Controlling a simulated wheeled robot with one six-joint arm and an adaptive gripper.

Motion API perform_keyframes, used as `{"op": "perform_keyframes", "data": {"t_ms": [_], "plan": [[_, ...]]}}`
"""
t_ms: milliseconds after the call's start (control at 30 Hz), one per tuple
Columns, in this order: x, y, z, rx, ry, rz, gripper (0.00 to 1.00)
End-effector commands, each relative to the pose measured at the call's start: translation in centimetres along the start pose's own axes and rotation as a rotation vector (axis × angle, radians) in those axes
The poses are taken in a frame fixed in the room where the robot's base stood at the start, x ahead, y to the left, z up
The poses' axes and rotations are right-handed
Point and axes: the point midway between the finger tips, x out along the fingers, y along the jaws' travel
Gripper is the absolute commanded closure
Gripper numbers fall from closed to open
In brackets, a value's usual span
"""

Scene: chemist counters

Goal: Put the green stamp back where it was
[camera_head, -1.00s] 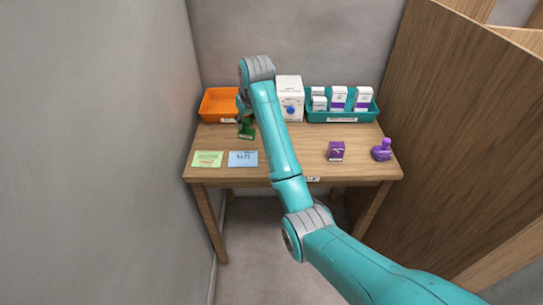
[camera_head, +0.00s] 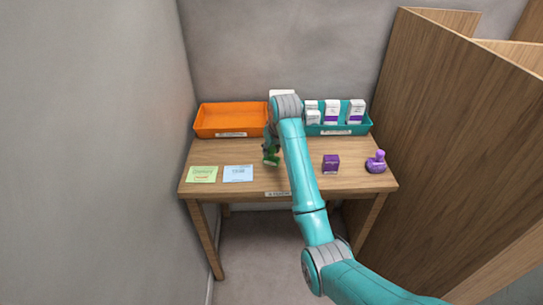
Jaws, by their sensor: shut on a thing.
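The green stamp (camera_head: 272,158) is held by my gripper (camera_head: 270,148) over the middle of the wooden counter, right of the blue card. My gripper is shut on it, and my arm hides part of both. I cannot tell whether the stamp touches the counter top. A purple stamp (camera_head: 376,162) stands at the right end of the counter. A small purple box (camera_head: 331,164) stands to its left.
An orange tray (camera_head: 230,132), empty as far as I see, stands back left. A teal tray (camera_head: 341,130) with several white-and-purple boxes stands back right. A white box (camera_head: 283,92) is mostly hidden behind my arm. Green (camera_head: 202,175) and blue (camera_head: 238,174) cards lie front left.

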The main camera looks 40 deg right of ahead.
Motion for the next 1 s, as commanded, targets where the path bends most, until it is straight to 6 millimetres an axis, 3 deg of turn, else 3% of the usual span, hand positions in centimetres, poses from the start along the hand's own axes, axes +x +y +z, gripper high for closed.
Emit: {"op": "perform_keyframes", "data": {"t_ms": [200,567,600,700,1000], "plan": [[2.5,0.0,1.1,0.0,-0.002,0.0,0.89],[2.9,0.0,1.2,0.0,-0.001,0.0,0.89],[2.9,0.0,1.2,0.0,-0.001,0.0,0.62],[2.9,0.0,1.2,0.0,-0.001,0.0,0.42],[2.8,0.0,1.2,0.0,-0.001,0.0,0.42]]}}
